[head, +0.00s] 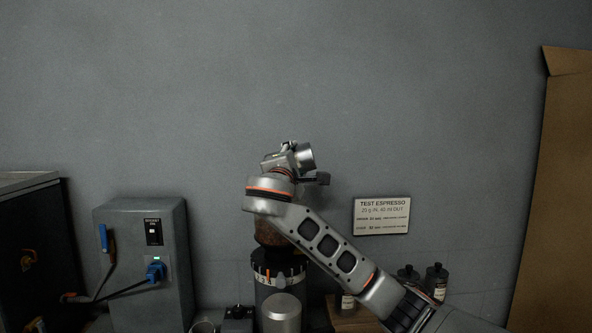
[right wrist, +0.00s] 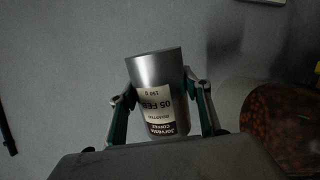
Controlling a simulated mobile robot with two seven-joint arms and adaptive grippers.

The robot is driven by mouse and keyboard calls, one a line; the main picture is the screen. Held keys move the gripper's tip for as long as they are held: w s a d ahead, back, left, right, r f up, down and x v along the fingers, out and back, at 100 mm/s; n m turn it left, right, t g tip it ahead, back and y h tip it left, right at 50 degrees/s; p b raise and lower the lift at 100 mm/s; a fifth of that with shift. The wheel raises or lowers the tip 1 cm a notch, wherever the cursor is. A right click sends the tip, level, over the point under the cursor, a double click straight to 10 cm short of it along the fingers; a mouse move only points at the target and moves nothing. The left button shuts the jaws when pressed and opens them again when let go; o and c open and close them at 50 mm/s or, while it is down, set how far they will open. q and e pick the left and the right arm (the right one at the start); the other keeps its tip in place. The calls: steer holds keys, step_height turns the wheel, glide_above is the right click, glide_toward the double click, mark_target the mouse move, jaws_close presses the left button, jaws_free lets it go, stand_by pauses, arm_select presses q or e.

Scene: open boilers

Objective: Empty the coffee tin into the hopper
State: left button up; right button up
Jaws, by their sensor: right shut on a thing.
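The coffee tin (right wrist: 148,72) is a silver cylinder with a pale and dark label whose print is upside down in the right wrist view. My right gripper (right wrist: 162,108) is shut on it, one finger on each side. In the head view my right arm reaches in from the lower right and ends above the grinder (head: 278,267); the fingers cannot be made out there. The hopper (head: 268,235), brownish with beans, is partly hidden behind that arm. It also shows in the right wrist view (right wrist: 282,122), to the right of the tin and apart from it. The tin's contents are not visible.
A grey switch box (head: 143,260) with a blue plug stands left of the grinder. A recipe sign (head: 381,216) hangs on the wall to the right. Dark bottles (head: 436,281) stand below it. Brown cardboard (head: 556,190) rises at the far right.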

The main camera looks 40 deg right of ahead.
steer(key=shift+w+a+r+m, duration=0.1)
steer(key=shift+a+r+m, duration=0.1)
steer(key=shift+m, duration=0.6)
steer(key=m, duration=0.1)
steer(key=r+m+g, duration=0.1)
steer(key=m, duration=0.1)
steer(key=shift+d+r, duration=0.1)
steer(key=m, duration=0.1)
steer(key=r+m, duration=0.1)
steer(key=m, duration=0.2)
steer(key=shift+r+y, duration=0.3)
steer(key=shift+r+m+g+p, duration=0.3)
steer(key=shift+r+m, duration=0.05)
steer(key=shift+m, duration=0.65)
steer(key=shift+d, duration=0.1)
